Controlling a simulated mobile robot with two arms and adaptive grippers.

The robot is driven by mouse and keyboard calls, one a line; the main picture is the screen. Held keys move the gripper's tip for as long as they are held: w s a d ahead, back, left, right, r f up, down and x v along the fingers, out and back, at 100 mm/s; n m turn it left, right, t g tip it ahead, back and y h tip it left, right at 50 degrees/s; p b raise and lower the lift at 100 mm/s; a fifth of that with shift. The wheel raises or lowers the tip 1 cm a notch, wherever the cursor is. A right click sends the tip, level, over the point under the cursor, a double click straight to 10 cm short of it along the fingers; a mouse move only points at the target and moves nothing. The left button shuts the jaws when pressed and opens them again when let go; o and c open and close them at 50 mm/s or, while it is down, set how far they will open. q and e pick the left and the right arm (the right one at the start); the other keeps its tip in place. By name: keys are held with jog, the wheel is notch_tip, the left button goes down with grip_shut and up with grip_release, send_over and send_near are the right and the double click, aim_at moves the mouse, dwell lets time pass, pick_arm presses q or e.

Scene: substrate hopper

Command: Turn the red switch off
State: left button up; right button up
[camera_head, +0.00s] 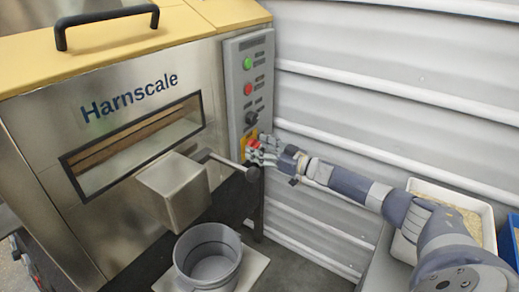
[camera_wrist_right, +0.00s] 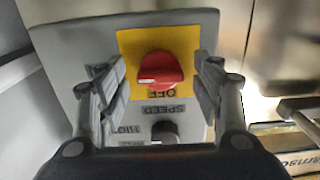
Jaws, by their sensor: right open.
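The red switch (camera_wrist_right: 160,69) is a red rotary knob on a yellow plate (camera_wrist_right: 128,42) on the grey control panel (camera_head: 235,75). In the right wrist view it shows upside down, with the word OFF by it. My right gripper (camera_wrist_right: 158,90) is open, with one finger on each side of the red switch and a visible gap to it on both sides. In the head view the right gripper (camera_head: 262,150) is at the bottom of the panel and partly hides the switch (camera_head: 255,145). My left gripper is not in view.
Above the switch are a black knob (camera_head: 251,118), a red button (camera_head: 248,90) and a green button (camera_head: 247,64). A lever with a black ball end (camera_head: 252,174) sticks out just below the gripper. A grey bucket (camera_head: 208,232) stands below the metal spout (camera_head: 172,190). A corrugated wall (camera_head: 400,70) is at right.

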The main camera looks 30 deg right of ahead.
jog(key=shift+c, duration=0.2)
jog(key=c, duration=1)
jog(key=shift+n, duration=0.5)
jog(key=n+b, duration=0.3)
jog(key=n, duration=1.2)
jog(key=shift+a+f+n, duration=0.1)
jog(key=shift+f+n, duration=0.05)
jog(key=shift+n, duration=0.25)
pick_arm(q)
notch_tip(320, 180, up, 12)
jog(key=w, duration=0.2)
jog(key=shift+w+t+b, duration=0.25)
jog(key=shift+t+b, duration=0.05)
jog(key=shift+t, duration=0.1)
pick_arm(e)
jog(key=shift+n, duration=0.7)
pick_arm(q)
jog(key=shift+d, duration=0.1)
